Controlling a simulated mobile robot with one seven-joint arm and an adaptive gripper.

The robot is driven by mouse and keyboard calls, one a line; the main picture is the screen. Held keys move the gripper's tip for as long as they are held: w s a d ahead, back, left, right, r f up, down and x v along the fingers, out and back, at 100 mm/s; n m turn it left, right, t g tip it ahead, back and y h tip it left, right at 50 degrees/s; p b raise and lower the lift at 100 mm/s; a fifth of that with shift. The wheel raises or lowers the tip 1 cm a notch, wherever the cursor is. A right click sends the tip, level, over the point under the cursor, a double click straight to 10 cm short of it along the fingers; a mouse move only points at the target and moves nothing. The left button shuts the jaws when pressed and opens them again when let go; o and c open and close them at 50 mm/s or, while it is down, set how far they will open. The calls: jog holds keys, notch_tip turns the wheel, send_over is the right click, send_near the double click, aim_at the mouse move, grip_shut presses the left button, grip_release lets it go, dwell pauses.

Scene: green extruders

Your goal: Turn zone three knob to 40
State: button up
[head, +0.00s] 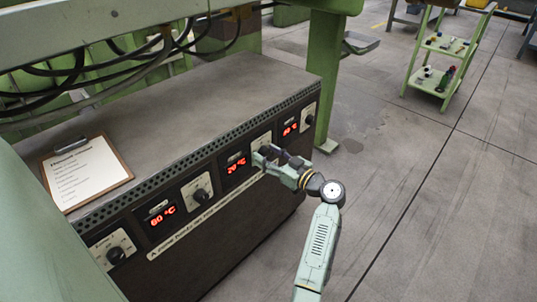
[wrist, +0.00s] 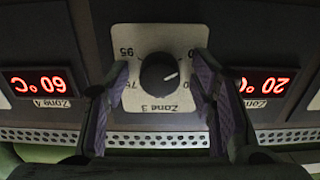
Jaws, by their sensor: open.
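The zone 3 knob (wrist: 155,78) is black and round, on a pale dial plate (wrist: 150,40) that shows upside down in the wrist view. Its white mark points right and slightly up there. My gripper (wrist: 162,75) is open, with one finger on each side of the knob; a gap shows on both sides. The zone 3 display (wrist: 267,83) reads 20 °C, and in the head view (head: 236,168) too. In the head view my gripper (head: 266,157) is at the third dial from the left and hides its knob.
The zone 4 display (wrist: 40,83) reads 60 °C. Other knobs (head: 117,255) (head: 201,196) (head: 309,120) line the dark cabinet front. A clipboard (head: 85,170) lies on the cabinet top (head: 190,105). Cables hang above it. A green cart (head: 440,65) stands far off on open floor.

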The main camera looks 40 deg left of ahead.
jog(key=shift+c, duration=0.3)
jog(key=c, duration=1.1)
